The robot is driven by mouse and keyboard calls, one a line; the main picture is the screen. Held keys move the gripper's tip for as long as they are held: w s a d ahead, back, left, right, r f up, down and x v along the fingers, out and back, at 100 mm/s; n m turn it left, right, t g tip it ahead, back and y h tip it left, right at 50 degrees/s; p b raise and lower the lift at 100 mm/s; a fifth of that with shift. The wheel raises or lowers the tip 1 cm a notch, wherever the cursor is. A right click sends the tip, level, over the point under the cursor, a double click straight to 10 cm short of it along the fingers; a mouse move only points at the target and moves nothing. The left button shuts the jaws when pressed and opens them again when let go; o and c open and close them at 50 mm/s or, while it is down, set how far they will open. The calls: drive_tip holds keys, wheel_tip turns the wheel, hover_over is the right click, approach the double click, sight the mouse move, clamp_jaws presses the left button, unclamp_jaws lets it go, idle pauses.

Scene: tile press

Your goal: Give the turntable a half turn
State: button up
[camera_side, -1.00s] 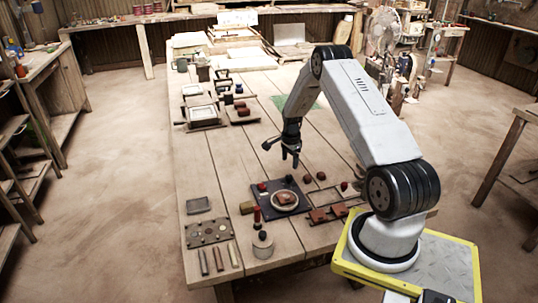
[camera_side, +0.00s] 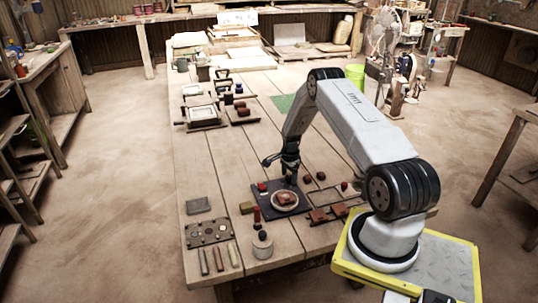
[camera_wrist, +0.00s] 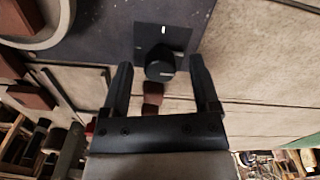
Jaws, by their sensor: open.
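The turntable is a pale round disc (camera_side: 285,208) on a dark square board (camera_side: 262,205), with a reddish-brown block (camera_side: 285,198) on top. In the wrist view the turntable's pale rim (camera_wrist: 64,22) shows at the upper left, partly cut off. A black knob (camera_wrist: 160,62) on a small dark plate with a white mark (camera_wrist: 163,30) shows between my fingers in the wrist view. My gripper (camera_side: 290,182) is open and low over the board's back edge, behind the turntable. I cannot tell whether the fingers touch the knob.
Dark red pieces (camera_side: 320,175) and reddish blocks on a rack (camera_side: 319,215) lie right of the board. A dark red upright piece (camera_side: 257,214), a round pale pot (camera_side: 262,245) and a palette plate (camera_side: 207,232) stand at the front left. The middle left tabletop is clear.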

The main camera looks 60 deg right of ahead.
clamp_jaws()
